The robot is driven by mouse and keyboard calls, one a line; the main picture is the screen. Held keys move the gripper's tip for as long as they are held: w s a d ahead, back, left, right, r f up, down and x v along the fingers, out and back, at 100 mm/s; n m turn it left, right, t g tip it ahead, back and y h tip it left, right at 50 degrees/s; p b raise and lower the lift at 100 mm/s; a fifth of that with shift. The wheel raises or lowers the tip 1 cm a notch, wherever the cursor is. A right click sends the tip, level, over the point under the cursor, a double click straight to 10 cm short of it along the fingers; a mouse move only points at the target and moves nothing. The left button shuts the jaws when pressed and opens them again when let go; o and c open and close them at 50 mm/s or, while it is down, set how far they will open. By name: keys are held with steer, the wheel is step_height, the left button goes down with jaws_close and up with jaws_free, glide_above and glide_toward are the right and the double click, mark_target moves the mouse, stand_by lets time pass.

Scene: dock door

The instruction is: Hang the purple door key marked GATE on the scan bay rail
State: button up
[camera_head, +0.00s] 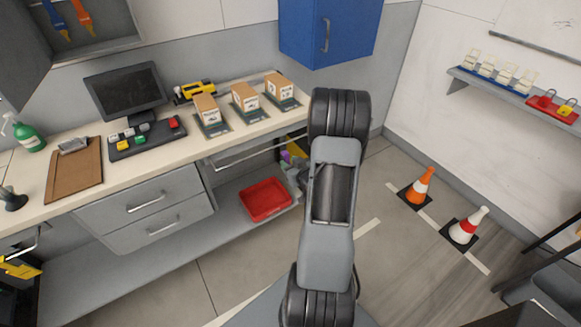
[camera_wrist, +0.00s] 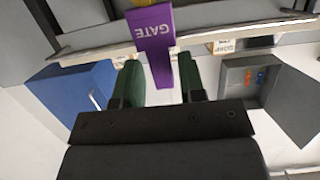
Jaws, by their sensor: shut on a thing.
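The purple door key marked GATE (camera_wrist: 152,42) is between the two green fingers of my gripper (camera_wrist: 159,62) in the wrist view, its lettering upside down. My gripper is shut on it. In the head view my arm hides most of the gripper, and a small purple part of the key (camera_head: 289,156) shows beside the arm, below the bench edge. A thin metal rail (camera_head: 250,152) runs along the bench front below the boxes; no label shows that it is the scan bay rail. I cannot tell whether the key touches it.
Several boxes, three of them on scales, a monitor (camera_head: 125,92) and a yellow scanner (camera_head: 195,92) stand on the bench (camera_head: 190,146). A red tray (camera_head: 265,200) sits on the lower shelf. A blue cabinet (camera_head: 300,30) hangs above. Two cones stand on the floor at right.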

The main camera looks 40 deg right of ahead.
steer(key=x, duration=0.7)
steer(key=shift+w+r+b, duration=0.25)
steer(key=shift+w+b, duration=0.1)
steer(key=shift+w, duration=0.1)
stand_by(0.3)
steer(key=shift+f, duration=0.15)
stand_by(0.3)
steer(key=o, duration=1.1)
